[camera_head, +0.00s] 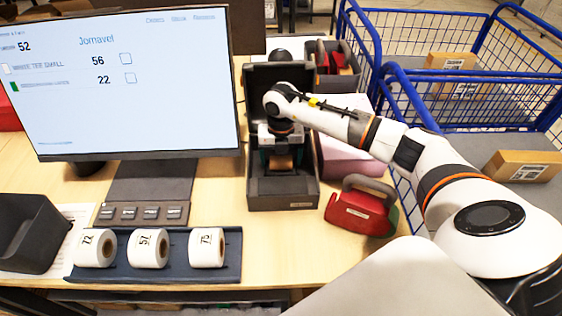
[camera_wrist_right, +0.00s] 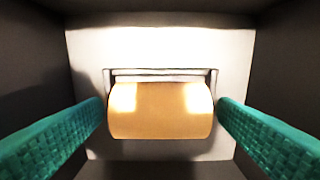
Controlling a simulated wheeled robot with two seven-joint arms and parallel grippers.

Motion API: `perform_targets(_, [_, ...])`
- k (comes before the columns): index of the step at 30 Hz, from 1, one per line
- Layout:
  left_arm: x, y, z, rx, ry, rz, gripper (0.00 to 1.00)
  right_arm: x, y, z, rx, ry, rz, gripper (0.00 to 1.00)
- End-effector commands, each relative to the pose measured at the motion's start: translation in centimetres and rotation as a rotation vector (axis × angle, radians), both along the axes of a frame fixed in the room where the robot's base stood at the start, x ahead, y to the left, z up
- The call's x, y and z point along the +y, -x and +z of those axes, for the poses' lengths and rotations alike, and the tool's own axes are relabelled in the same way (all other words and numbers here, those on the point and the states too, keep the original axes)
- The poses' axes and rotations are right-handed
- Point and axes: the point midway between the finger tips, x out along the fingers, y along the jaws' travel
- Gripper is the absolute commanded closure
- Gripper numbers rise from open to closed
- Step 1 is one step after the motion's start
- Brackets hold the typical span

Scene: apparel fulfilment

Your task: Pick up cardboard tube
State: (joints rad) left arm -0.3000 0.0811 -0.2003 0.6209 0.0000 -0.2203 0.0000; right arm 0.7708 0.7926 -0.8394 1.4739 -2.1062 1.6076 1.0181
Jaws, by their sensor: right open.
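The cardboard tube (camera_wrist_right: 160,112) is a short tan cylinder lying crosswise on a holder inside a dark box-like printer (camera_head: 283,195). In the head view only a little of the tube (camera_head: 280,163) shows below my right gripper (camera_head: 281,158). My right gripper points down into the open printer. In the right wrist view its green textured fingers are apart, one to each side of the tube, with small visible gaps at its ends. The gripper holds nothing. My left gripper is not in view.
The printer's walls stand close around the gripper. Three white label rolls (camera_head: 148,249) sit in a dark tray (camera_head: 231,262) at the front. Blue wire carts (camera_head: 470,90) are beyond the table.

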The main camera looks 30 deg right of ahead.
Motion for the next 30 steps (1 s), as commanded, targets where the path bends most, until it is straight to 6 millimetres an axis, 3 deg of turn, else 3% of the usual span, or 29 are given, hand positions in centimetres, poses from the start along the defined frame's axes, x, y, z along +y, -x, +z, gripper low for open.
perform_targets(4, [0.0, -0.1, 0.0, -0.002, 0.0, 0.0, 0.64, 0.0, 0.0, 0.0, 0.0, 0.0, 0.0, 0.2])
perform_targets(12, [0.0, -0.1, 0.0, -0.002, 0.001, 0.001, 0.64, 0.0, 0.0, 0.1, -0.001, -0.001, 0.0, 0.64])
perform_targets(13, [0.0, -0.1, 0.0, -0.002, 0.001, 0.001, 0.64, 0.0, 0.0, 0.1, -0.001, -0.001, 0.0, 0.66])
perform_targets(23, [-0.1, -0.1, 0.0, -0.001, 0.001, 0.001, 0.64, 0.0, 0.0, 0.3, -0.001, 0.0, 0.0, 0.66])
perform_targets(30, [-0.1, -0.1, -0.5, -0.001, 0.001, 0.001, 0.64, 0.0, -0.2, 4.0, -0.006, -0.001, 0.0, 0.66])
